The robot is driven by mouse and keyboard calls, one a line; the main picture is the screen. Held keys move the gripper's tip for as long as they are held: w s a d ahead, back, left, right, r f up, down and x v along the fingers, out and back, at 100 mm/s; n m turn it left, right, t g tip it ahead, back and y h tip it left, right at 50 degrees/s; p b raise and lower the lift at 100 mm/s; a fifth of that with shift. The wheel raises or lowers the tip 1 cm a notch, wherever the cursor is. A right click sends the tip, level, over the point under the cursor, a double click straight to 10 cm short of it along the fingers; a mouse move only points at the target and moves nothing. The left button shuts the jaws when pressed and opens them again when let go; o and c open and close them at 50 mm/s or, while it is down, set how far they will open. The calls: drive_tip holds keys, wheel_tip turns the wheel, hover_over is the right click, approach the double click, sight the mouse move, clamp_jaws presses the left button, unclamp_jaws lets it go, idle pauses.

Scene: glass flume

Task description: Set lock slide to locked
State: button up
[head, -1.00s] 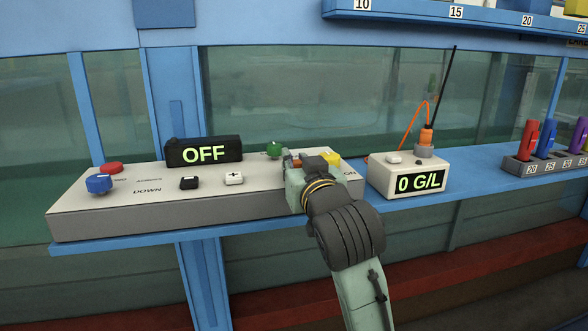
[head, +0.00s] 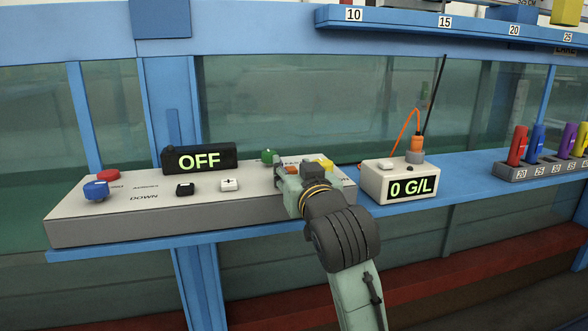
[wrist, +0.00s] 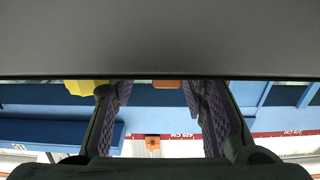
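My gripper (head: 287,178) is low over the right part of the pale control panel (head: 110,212). The wrist view shows its two padded fingers (wrist: 160,108) apart, so it is open. An orange block (wrist: 167,84) shows between the fingers against the grey panel surface, with a gap to each finger. In the head view, an orange piece (head: 291,170) shows at the gripper's tip; it may be the lock slide, but I cannot tell its position. The gripper hides most of the slide area and its lettering.
A green knob (head: 268,156) is just left behind the gripper, a yellow part (head: 325,165) just right. The OFF display (head: 200,160), buttons and red and blue knobs are farther left. The 0 G/L meter box (head: 400,181) stands right of the panel.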

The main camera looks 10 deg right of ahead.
drive_tip(key=shift+s, duration=0.1)
drive_tip(key=s, duration=0.7)
drive_tip(key=shift+s, duration=0.2)
drive_tip(key=shift+d, duration=0.1)
